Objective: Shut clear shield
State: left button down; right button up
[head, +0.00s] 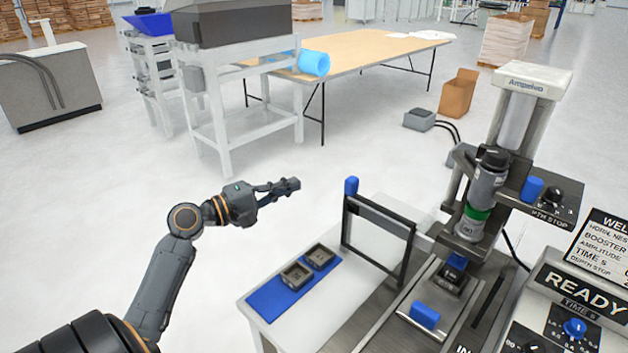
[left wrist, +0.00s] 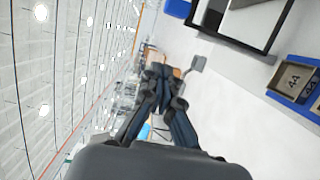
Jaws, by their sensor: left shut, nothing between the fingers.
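The clear shield (head: 378,238) is a see-through panel in a dark frame. It stands upright on the bench at the left of the press, with a blue knob (head: 351,186) at its top left corner. In the left wrist view the dark shield frame (left wrist: 275,38) shows at the upper right. My left gripper (head: 292,186) is in the air left of the blue knob, apart from it. Its fingers are shut and empty, and they show in the left wrist view (left wrist: 160,72). My right gripper is not in view.
The press (head: 487,190) stands right of the shield, with a blue block (head: 425,315) on its bed. A blue mat (head: 266,302) with two grey parts (head: 297,275) lies at the bench's left. A control box (head: 575,290) reads READY.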

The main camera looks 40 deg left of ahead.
pick_arm(q)
jog(key=w+d+p, duration=0.5)
jog(key=w+d, duration=0.1)
jog(key=w, duration=0.1)
jog(key=shift+w+d, duration=0.25)
jog(key=shift+d, duration=0.1)
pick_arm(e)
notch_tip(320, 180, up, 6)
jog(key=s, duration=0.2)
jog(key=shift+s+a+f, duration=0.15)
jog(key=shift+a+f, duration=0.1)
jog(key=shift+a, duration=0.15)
